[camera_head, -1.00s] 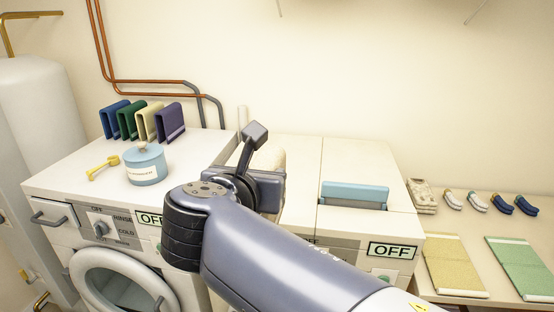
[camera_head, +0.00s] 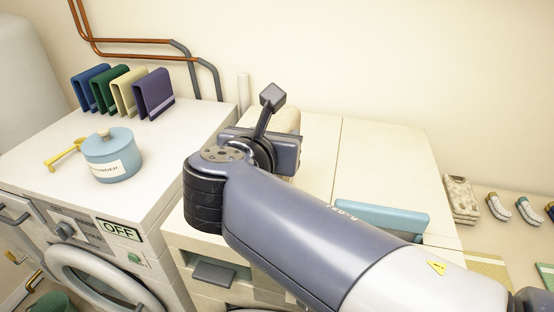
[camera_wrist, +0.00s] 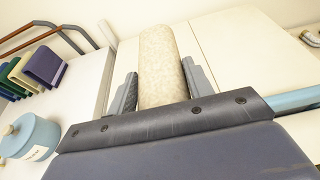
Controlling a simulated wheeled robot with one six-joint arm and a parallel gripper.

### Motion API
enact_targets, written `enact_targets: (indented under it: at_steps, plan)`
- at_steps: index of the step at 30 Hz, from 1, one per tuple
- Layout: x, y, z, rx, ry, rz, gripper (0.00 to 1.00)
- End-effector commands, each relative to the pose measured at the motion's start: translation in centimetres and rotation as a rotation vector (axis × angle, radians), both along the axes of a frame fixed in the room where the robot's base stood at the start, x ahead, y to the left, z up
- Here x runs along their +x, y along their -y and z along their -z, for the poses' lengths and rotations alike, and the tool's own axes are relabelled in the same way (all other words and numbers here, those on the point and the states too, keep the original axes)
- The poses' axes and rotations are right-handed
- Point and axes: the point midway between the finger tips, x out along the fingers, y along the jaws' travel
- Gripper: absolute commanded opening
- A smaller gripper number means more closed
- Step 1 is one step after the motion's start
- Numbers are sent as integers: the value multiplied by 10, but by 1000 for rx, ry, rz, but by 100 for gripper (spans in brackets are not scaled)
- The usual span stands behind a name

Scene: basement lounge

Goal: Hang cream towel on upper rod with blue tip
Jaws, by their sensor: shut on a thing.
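A cream, speckled towel (camera_wrist: 160,62), folded or rolled into a thick upright shape, stands between the two fingers of my gripper (camera_wrist: 158,85) in the wrist view. My gripper is shut on it. In the head view, my gripper (camera_head: 280,150) is seen from behind, and only the top of the towel (camera_head: 286,119) shows past it; its lower part is hidden. They are in front of or over the white top right of the washer; the gap beneath cannot be judged. No rod with a blue tip is in view.
The washer top (camera_head: 50,135) at left holds several folded cloths (camera_head: 133,93), a blue lidded pot (camera_head: 112,160) and a yellow scoop (camera_head: 66,152). A light blue panel (camera_head: 380,217) lies right of my arm.

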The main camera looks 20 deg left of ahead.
Motion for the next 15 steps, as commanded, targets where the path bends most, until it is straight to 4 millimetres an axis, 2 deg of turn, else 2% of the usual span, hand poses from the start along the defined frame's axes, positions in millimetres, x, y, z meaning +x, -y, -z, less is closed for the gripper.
enact_targets:
  at_steps: [3, 8, 15]
  plan:
    - [0, 0, 20, -2, 0, -2, 9]
    - [0, 0, 35, -2, 0, -1, 9]
    - [0, 0, 65, -2, 0, -2, 9]
